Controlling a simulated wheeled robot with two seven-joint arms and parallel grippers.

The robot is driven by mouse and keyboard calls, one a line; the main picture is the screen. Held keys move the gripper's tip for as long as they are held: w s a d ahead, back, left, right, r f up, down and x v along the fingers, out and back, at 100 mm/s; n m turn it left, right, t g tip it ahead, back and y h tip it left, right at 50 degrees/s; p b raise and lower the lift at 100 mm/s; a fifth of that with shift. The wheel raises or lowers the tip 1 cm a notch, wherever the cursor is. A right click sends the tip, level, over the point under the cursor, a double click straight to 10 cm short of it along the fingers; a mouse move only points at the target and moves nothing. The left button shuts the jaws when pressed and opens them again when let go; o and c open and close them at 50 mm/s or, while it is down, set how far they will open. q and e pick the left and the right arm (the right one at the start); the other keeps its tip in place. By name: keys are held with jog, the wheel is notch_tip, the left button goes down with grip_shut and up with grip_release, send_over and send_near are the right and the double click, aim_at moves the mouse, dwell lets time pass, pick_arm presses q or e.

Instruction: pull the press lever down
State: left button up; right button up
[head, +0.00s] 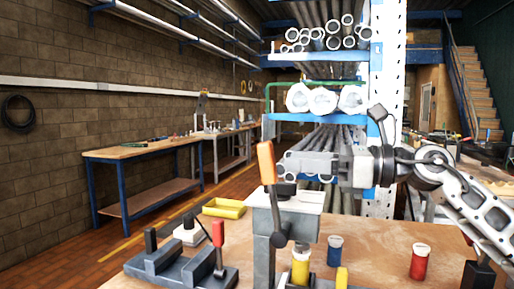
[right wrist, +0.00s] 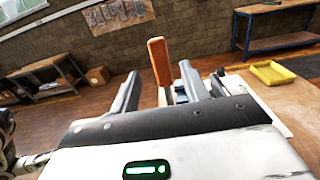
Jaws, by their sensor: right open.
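The press lever has an orange handle (head: 266,163) that stands nearly upright, leaning slightly left. Its dark rod runs down to a black round end (head: 278,240) on the front of the grey press (head: 263,225). My right gripper (head: 284,163) reaches in from the right at handle height, with its fingers pointing left toward the handle. In the right wrist view the orange handle (right wrist: 160,62) appears between the two spread fingers (right wrist: 158,88). The fingers are open, with a gap on each side of the handle; contact is not visible. My left gripper is not in view.
A fixture with a red-handled lever (head: 218,234) stands left of the press on the wooden bench (head: 380,240). A yellow tray (head: 224,208) lies behind it. Yellow (head: 301,268), blue (head: 335,252) and red (head: 420,262) containers stand to the right of the press.

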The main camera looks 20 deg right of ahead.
aim_at(260, 158)
jog(key=p+x, duration=0.2)
jog(key=x, duration=0.6)
jog(key=shift+w+a, duration=0.15)
jog(key=shift+w, duration=0.05)
grip_shut()
